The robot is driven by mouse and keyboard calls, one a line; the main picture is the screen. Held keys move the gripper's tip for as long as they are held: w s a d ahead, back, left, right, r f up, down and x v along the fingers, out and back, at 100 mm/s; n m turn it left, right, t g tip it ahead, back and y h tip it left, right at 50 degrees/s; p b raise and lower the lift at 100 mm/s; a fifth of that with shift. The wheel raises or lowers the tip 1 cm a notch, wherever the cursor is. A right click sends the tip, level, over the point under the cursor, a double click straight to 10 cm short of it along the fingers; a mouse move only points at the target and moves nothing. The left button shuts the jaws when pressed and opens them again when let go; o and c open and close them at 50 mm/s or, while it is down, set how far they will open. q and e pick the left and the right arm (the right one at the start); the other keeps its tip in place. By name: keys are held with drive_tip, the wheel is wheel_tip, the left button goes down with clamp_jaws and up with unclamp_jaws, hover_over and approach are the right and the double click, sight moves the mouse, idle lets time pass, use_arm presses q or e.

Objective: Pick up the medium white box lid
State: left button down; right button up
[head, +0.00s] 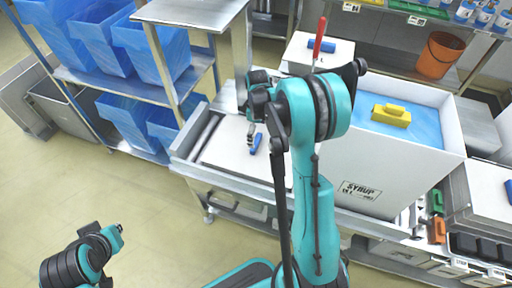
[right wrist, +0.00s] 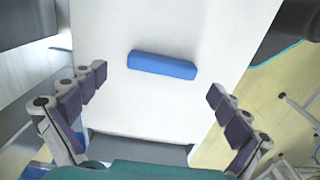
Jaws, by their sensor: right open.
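A flat white box lid (head: 222,148) with a blue bar handle (head: 256,143) lies on the steel bench left of the large white box. In the right wrist view the white lid (right wrist: 165,105) fills the middle, with its blue handle (right wrist: 162,65) lying crosswise. My right gripper (head: 251,126) is above the lid, partly hidden by my own arm in the head view. Its fingers (right wrist: 158,82) are spread wide on either side of the handle, with nothing between them. My left arm shows at the lower left, but its gripper is not visible.
A large white box (head: 362,165) marked SYRUP holds a blue liner and a yellow block (head: 391,115). Another white lid with a blue handle (head: 322,45) is behind. Blue-lined bins (head: 100,40) fill the left shelf. An orange bucket (head: 440,55) stands back right. Floor at left is clear.

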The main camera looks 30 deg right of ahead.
sight(256, 141)
drive_tip(key=f+b, duration=0.2)
drive_tip(key=f, duration=0.4)
drive_tip(key=shift+a+b, duration=0.2)
drive_tip(key=shift+b, duration=0.15)
drive_tip(key=shift+r, duration=0.1)
drive_tip(key=c, duration=1.2)
